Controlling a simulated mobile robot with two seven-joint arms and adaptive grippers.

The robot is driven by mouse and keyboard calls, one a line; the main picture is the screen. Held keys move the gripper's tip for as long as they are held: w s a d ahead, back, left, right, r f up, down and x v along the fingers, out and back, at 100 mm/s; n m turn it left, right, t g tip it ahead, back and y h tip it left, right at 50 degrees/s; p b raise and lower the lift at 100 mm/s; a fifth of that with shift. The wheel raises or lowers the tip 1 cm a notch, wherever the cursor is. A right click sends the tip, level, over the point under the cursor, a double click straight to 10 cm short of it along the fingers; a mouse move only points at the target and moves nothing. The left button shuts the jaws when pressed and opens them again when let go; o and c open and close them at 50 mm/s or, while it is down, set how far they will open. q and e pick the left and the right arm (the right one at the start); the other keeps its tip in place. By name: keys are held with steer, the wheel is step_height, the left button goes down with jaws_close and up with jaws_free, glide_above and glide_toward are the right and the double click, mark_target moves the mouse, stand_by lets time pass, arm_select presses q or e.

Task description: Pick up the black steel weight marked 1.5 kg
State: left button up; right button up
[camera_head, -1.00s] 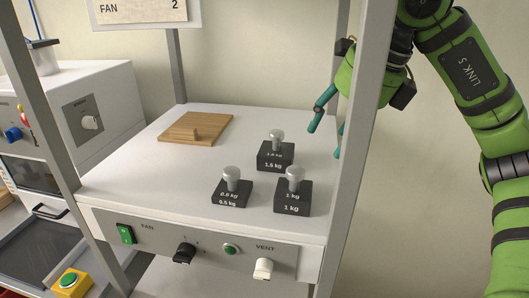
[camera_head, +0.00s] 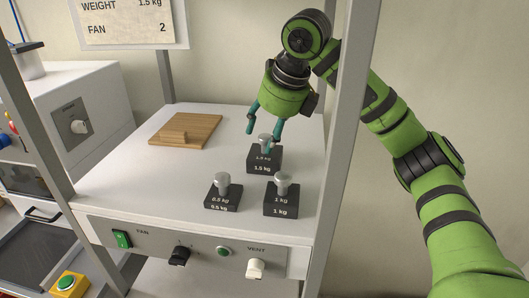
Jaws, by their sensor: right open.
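The black weight marked 1.5 kg (camera_head: 262,167) stands upright on the white bench top, behind the other two weights, with a grey knob on top. My right gripper (camera_head: 259,140) is open, with its teal fingers pointing down over the 1.5 kg weight. One finger shows left of the knob and the other overlaps the knob in the picture. I cannot tell whether the fingers touch it. My left gripper is not in view.
The 0.5 kg weight (camera_head: 222,197) and the 1 kg weight (camera_head: 281,200) stand in front. A wooden board (camera_head: 200,128) with a handle lies at the back left. Grey frame posts (camera_head: 347,130) rise at the sides. A sign (camera_head: 128,25) hangs above. The bench front has knobs and a green switch (camera_head: 122,239).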

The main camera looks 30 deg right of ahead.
steer(key=shift+w+f, duration=0.1)
steer(key=shift+f, duration=0.3)
steer(key=shift+c, duration=0.4)
jaws_close()
steer(key=shift+r, duration=0.25)
steer(key=shift+w, duration=0.1)
